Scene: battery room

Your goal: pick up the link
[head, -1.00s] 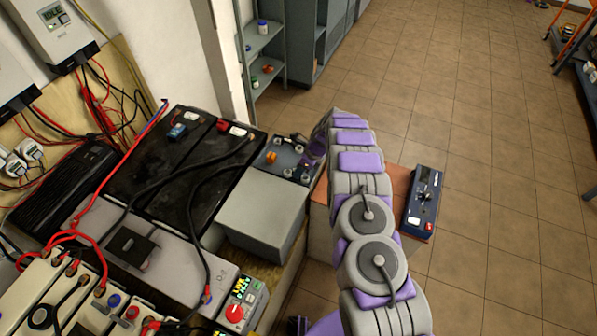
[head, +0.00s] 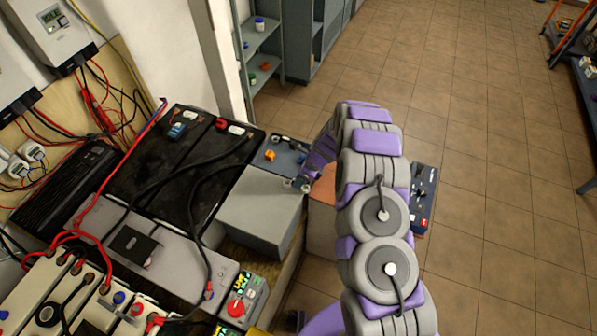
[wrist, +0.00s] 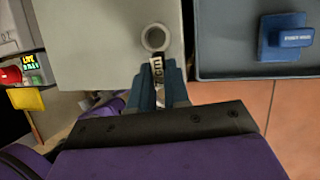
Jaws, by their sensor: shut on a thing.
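The link (wrist: 156,66) is a short grey bar with a round ring end and a "7cm" label. In the wrist view, my gripper (wrist: 158,82) is shut on it, with the blue-grey fingers on either side of the labelled bar and the ring sticking out ahead. The ring shows over the top of a light grey box (wrist: 100,50). In the head view, my gripper (head: 306,180) is at the box's back right corner and partly hidden by my arm. The link's end (head: 289,183) shows there; its far end is partly covered.
A dark tray (head: 288,148) with an orange piece (head: 270,156) and small parts lies behind the box. Large black batteries (head: 150,165) with loose cables stand to the left. A blue device (head: 424,190) stands right of my arm.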

